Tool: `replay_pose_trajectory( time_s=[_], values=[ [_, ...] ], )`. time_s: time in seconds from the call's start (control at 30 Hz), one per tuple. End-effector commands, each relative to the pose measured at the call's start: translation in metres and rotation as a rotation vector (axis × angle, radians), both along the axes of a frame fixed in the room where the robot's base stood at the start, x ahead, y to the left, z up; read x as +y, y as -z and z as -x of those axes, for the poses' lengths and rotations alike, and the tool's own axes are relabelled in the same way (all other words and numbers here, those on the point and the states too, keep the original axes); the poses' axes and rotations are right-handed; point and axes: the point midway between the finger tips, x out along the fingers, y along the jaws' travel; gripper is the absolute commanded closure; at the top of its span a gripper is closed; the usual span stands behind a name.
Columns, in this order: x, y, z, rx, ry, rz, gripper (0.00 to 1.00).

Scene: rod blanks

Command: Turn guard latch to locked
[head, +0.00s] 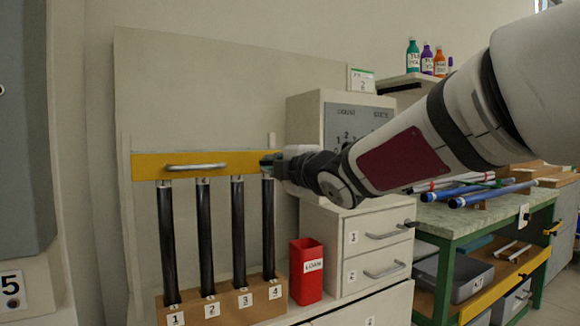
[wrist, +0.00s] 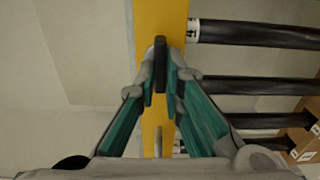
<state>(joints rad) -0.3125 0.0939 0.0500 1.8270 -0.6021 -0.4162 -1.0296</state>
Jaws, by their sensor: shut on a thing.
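The yellow guard bar (head: 148,170) runs across the tops of the dark rods in the head view, with a grey handle (head: 195,167) on its front. The same bar stands upright in the wrist view (wrist: 167,20). My gripper (head: 268,161) is at the bar's right end. In the wrist view its teal fingers (wrist: 163,90) are closed on the sides of a dark guard latch (wrist: 161,62). The latch lies in front of the bar and looks lined up with it there. In the head view my gripper hides the latch, and I cannot tell its locked or unlocked setting.
Several dark rods (head: 205,235) stand in a numbered wooden block (head: 240,300) below the bar. A red bin (head: 307,272) stands right of the block, beside a drawer cabinet (head: 370,245). A green-framed bench (head: 480,215) with tubes is farther right.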

Motion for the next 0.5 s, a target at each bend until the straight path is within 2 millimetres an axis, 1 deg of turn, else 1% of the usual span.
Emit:
replay_pose_trajectory(
  time_s=[0.17,0.2,0.23,0.27,0.5],
  values=[
    [0.0011,0.0012,0.0004,0.001,-0.002,0.003,1.00],
    [0.0011,0.0011,0.0004,0.001,-0.002,0.003,0.82],
    [0.0011,0.0011,0.0004,0.001,-0.002,0.002,0.75],
    [0.0010,0.0011,0.0004,0.001,-0.002,0.002,0.71],
    [0.0005,0.0005,0.0002,0.001,-0.001,0.001,0.71]
  ],
)
